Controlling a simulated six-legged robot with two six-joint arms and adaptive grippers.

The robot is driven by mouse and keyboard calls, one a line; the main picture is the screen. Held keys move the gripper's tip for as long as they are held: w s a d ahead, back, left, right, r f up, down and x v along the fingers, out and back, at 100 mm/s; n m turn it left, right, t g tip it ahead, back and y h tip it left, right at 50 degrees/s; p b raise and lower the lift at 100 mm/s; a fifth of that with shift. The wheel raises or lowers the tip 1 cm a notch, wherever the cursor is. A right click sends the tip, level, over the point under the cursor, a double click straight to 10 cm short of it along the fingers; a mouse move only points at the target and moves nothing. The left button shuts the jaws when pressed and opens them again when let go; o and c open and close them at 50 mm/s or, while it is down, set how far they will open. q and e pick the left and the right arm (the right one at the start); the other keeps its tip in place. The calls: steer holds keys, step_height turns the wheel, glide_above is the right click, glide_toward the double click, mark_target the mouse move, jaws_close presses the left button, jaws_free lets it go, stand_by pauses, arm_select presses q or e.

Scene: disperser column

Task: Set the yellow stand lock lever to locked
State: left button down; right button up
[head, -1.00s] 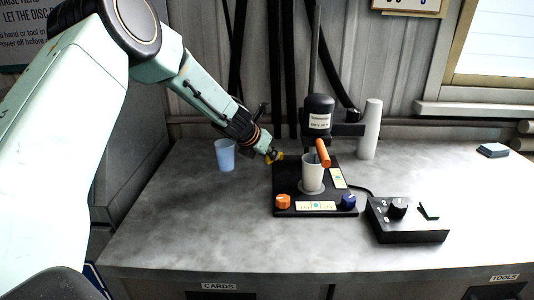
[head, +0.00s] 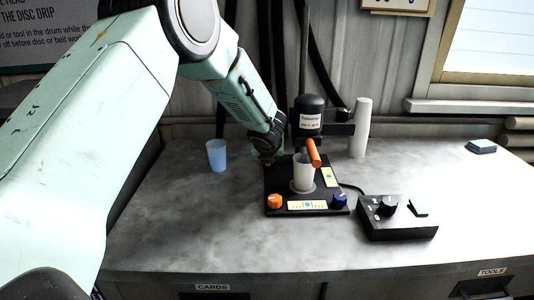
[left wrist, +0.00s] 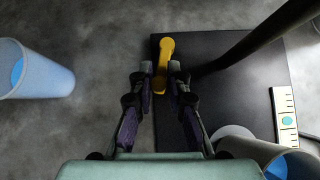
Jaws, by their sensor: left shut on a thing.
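The yellow stand lock lever (left wrist: 166,52) lies at the back left corner of the black stand base (left wrist: 225,90) in the left wrist view. My left gripper (left wrist: 160,80) is shut on it, with a fingertip on each side of its lower part; the lever's upper end sticks out beyond the tips. In the head view, my left gripper (head: 267,158) reaches down to that corner of the base (head: 277,188), and the lever is mostly hidden behind it. My right gripper is not in view.
A white cup (head: 303,172) stands on the base under the black disperser head (head: 309,115) with its orange handle (head: 313,152). A blue cup (head: 216,155) stands left of the base. A black control box (head: 398,228) sits to the right. The front of the bench is clear.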

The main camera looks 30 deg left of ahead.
arm_select(q)
steer(key=shift+a, duration=0.1)
stand_by(0.3)
steer(key=c, duration=1.3)
jaws_free()
steer(key=shift+c, duration=0.2)
steer(key=v, duration=1.2)
